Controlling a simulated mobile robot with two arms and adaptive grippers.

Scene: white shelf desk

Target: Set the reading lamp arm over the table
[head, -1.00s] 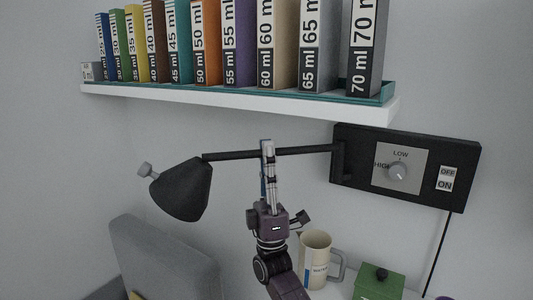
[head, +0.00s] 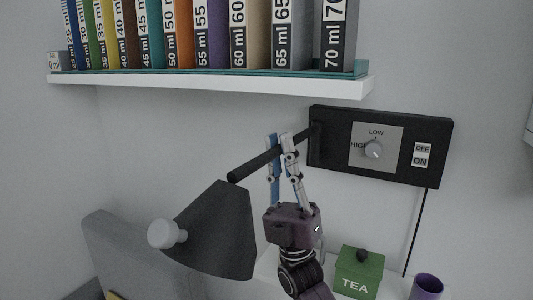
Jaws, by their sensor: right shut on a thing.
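The reading lamp's black arm (head: 252,166) runs from the black wall panel (head: 335,165) out toward me and to the left. The dark conical lamp shade (head: 222,230) hangs at its outer end, with a pale round knob (head: 163,234) on its left. My right gripper (head: 280,143) comes up from below and is shut on the lamp arm around its middle. The white table (head: 391,289) shows only in part at the bottom right; the shade is left of that visible part. My left gripper is not in view.
A wall shelf (head: 210,84) with several labelled binders spans the top, above the lamp arm. A green TEA box (head: 358,274) and a purple cup (head: 427,288) stand on the table. A grey chair back (head: 125,255) is behind the shade at left.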

